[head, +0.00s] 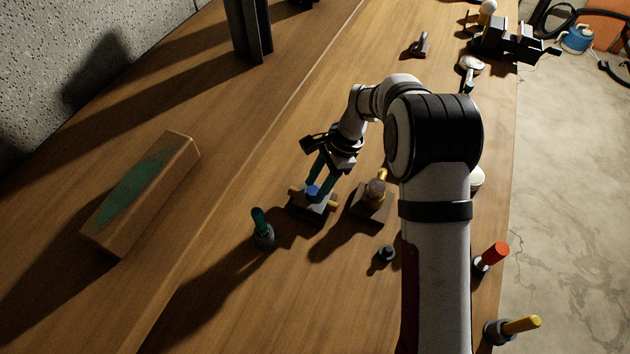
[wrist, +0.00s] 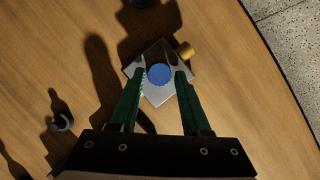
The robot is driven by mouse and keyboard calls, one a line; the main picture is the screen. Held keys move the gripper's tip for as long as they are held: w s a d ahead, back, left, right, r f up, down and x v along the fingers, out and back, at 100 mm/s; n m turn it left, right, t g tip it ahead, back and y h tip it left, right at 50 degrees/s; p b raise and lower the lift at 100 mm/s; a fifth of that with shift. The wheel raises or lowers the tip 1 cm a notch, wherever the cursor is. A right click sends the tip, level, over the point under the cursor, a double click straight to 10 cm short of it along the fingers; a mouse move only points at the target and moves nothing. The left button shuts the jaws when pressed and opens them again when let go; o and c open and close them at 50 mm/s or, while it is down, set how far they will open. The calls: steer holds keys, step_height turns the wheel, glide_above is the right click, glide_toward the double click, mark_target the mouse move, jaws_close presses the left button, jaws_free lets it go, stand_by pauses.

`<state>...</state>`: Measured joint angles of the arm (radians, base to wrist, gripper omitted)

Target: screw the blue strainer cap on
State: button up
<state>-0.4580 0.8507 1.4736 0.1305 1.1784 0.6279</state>
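The blue strainer cap (head: 312,190) is a small round disc at the top of a grey block with brass side fittings (head: 331,206). In the wrist view the cap (wrist: 160,75) lies over the middle of the grey block (wrist: 154,99). My gripper (head: 312,188) points down at it with two green fingers. In the wrist view the fingertips of my gripper (wrist: 161,73) stand apart, one on each side of the cap, with very narrow gaps. Contact is not clear. The cap's underside and its seat are hidden.
A brown block with a brass-topped fitting (head: 372,202) stands close right of the grey block. A green-handled tool (head: 262,230) stands in front left, and a small black part (head: 386,254) lies in front right.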

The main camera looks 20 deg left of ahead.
steer(key=shift+o, duration=1.4)
steer(key=shift+r, duration=0.1)
steer(key=v, duration=1.4)
steer(key=s+d+r, duration=0.3)
steer(key=d+r, duration=0.3)
steer(key=s+d+f+n+t, duration=0.1)
steer(key=s+d, duration=0.3)
steer(key=s, duration=0.4)
steer(key=s+d+f+n+t+h, duration=0.1)
steer(key=s+d, duration=0.4)
steer(key=s, duration=0.3)
steer(key=s+d+f+n+t, duration=0.1)
steer(key=s+d, duration=0.3)
steer(key=s, duration=0.4)
steer(key=shift+d, duration=0.4)
